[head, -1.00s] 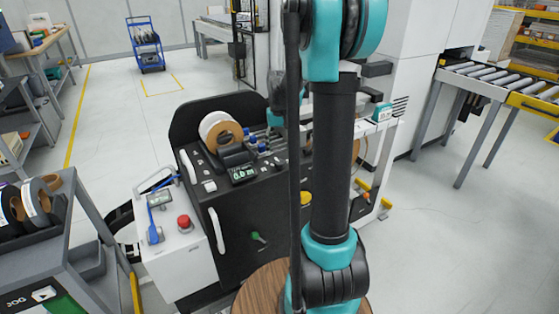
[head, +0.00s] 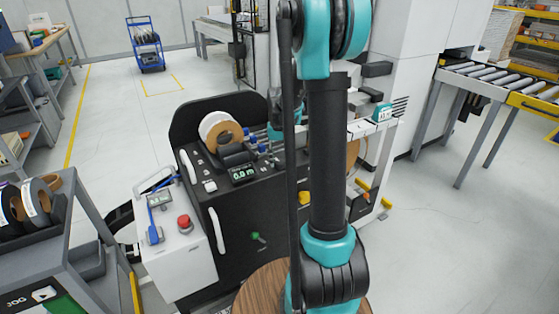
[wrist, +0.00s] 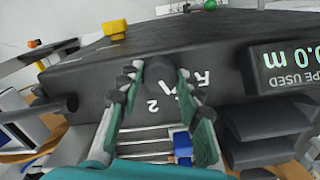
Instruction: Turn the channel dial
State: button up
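The channel dial (wrist: 160,67) is a dark round knob on the black top of the edge-banding machine, beside a white "2" mark, in the wrist view. My gripper (wrist: 158,76) is open, with its fingers apart on either side of the dial. I cannot tell whether either fingertip touches it. The dial's pointing direction is not clear. The machine (head: 230,222) stands beyond my arm there.
A lit display (wrist: 288,62) reading 0.0 m sits near the dial; blue-handled parts (wrist: 182,145) lie close to the fingers. A tape reel (head: 218,131), a red button (head: 184,221) and a round wooden panel (head: 262,286) are also around. Floor is clear at right.

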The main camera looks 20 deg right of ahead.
jog(key=c, duration=0.4)
jog(key=shift+n, duration=0.3)
jog(key=n, duration=0.3)
jog(key=shift+n, duration=2.6)
jog(key=o, duration=1.1)
jog(key=shift+o, duration=0.2)
